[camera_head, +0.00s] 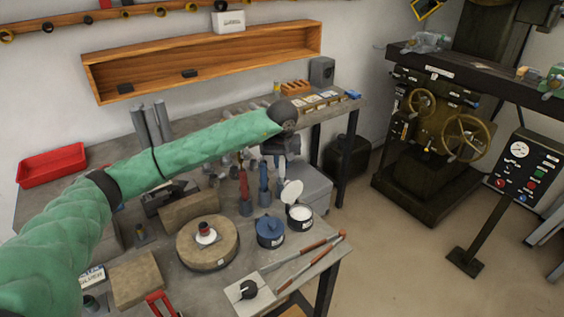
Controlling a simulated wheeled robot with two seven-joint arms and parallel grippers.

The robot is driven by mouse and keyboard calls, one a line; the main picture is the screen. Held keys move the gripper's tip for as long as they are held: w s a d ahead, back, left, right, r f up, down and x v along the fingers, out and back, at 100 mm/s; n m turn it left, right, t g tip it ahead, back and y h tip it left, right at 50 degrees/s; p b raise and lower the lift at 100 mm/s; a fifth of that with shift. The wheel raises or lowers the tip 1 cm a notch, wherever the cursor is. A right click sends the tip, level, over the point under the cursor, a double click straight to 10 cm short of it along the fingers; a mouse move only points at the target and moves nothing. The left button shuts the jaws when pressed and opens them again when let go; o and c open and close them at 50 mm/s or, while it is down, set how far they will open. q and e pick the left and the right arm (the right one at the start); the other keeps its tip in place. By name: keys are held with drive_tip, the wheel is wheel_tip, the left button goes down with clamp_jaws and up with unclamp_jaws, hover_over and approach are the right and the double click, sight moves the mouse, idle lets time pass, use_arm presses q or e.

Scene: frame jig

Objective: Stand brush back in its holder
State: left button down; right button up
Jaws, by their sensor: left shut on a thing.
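My left arm comes in from the left in a green sleeve and ends over the bench's right part. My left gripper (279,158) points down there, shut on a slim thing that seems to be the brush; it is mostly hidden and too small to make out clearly. Upright red and blue handled tools (264,180) stand just left of and below the gripper. I cannot tell which thing is the brush's holder. My right gripper is not in view.
A blue lidded pot (270,232) and an open white tin (300,217) stand near the bench's right edge. A round wooden block (207,243) is left of them. Two long rods (302,252) lie at the front corner. A red tray (51,166) is at the back left.

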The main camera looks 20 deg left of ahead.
use_arm(q)
drive_tip(key=shift+f, duration=0.25)
idle(0.3)
drive_tip(key=shift+f+b, duration=0.6)
drive_tip(key=shift+b, duration=0.15)
drive_tip(key=c, duration=1.2)
unclamp_jaws()
drive_tip(key=shift+r, duration=0.15)
drive_tip(key=b+v, duration=0.2)
drive_tip(key=v, duration=0.4)
drive_tip(key=shift+s+r, duration=0.15)
drive_tip(key=shift+r, duration=0.05)
drive_tip(key=shift+s+r, duration=0.15)
drive_tip(key=shift+r, duration=0.35)
